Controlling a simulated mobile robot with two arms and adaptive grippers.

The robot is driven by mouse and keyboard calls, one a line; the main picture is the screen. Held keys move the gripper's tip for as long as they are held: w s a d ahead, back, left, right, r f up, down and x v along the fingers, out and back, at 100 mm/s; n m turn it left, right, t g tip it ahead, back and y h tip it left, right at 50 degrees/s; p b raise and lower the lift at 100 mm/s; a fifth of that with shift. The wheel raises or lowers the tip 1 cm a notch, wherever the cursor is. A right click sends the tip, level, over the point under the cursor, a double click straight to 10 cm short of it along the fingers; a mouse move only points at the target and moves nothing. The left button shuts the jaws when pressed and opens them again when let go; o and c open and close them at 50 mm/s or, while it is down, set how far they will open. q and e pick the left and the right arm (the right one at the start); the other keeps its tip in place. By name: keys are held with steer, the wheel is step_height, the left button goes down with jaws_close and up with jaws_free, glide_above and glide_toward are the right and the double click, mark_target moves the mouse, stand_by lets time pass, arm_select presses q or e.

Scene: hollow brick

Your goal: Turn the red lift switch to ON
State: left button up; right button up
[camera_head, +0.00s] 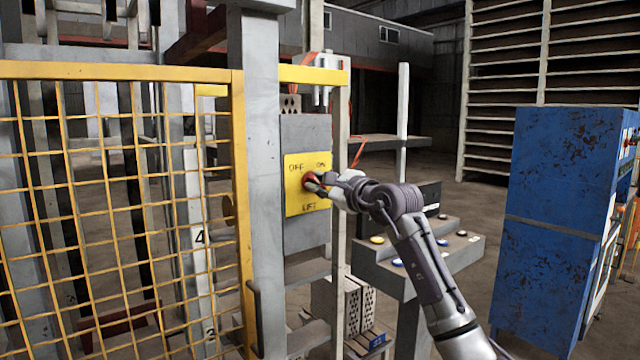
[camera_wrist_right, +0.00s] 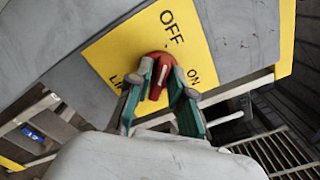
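The red lift switch (camera_head: 309,181) is a round knob on a yellow plate (camera_head: 293,206) marked OFF, ON and LIFT, fixed to a grey post box. My right gripper (camera_head: 322,184) is at the knob. Its two green-padded fingers (camera_wrist_right: 162,70) lie on either side of the handle; whether they press on it I cannot tell. The fingers hide part of the knob. My left gripper is not in view.
A yellow mesh gate (camera_head: 238,180) stands left of the switch post. A grey console with coloured buttons (camera_head: 440,255) stands behind my right arm. A blue rusty cabinet (camera_head: 555,220) is at the right. Hollow bricks (camera_head: 345,305) sit below the switch.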

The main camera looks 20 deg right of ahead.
jaws_close()
